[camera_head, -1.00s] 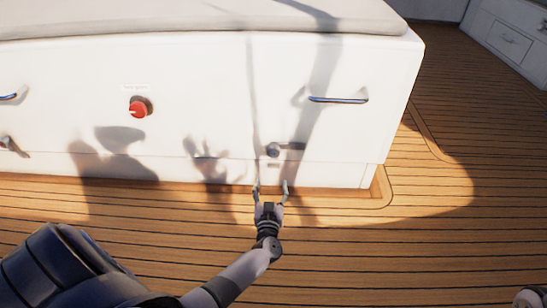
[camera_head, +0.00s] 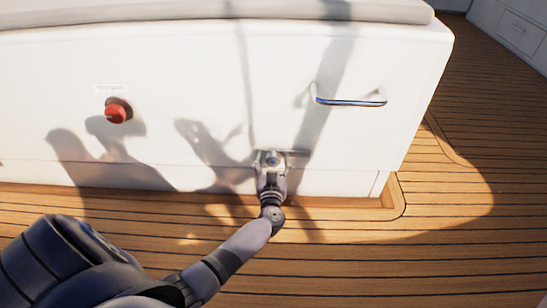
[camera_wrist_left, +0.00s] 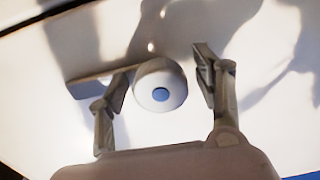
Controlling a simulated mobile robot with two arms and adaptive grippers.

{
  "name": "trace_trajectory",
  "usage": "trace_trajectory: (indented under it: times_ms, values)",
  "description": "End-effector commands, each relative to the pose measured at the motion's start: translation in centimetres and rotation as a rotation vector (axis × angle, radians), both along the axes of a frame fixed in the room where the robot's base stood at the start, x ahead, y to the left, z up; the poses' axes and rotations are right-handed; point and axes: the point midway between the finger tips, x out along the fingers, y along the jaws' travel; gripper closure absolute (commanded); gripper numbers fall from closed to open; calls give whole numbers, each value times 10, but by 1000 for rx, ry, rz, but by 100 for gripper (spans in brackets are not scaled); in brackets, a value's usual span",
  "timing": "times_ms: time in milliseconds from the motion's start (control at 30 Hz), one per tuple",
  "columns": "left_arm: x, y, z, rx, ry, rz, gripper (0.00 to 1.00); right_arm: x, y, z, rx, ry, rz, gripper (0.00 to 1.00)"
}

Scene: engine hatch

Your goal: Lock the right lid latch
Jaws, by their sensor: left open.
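The right lid latch (camera_head: 273,160) is low on the front of the white hatch box (camera_head: 205,75). Its round knob has a blue centre, and a flat bar runs to the right from it in the head view. In the left wrist view the knob (camera_wrist_left: 160,88) shows with the bar (camera_wrist_left: 90,84) pointing left. My left gripper (camera_head: 271,165) is at the latch with its fingers open, one on each side of the knob. In the wrist view, gaps show between knob and fingers; the left finger overlaps the bar, and contact cannot be told. My right gripper is out of view.
A blue-grey handle (camera_head: 350,101) is above and right of the latch. A red knob (camera_head: 117,111) is on the box to the left. The plank floor (camera_head: 330,260) is open in front, and a grey cushion (camera_head: 200,13) lies on top.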

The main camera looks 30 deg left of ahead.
Motion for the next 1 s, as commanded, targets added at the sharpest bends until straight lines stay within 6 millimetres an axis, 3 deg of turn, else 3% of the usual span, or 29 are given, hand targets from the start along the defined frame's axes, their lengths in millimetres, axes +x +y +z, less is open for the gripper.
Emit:
trace_trajectory:
  times_ms: [267,1000]
  values:
    - [0,0,1,1,-1,0,40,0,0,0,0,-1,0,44]
    - [0,0,0,1,-1,1,87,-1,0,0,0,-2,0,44]
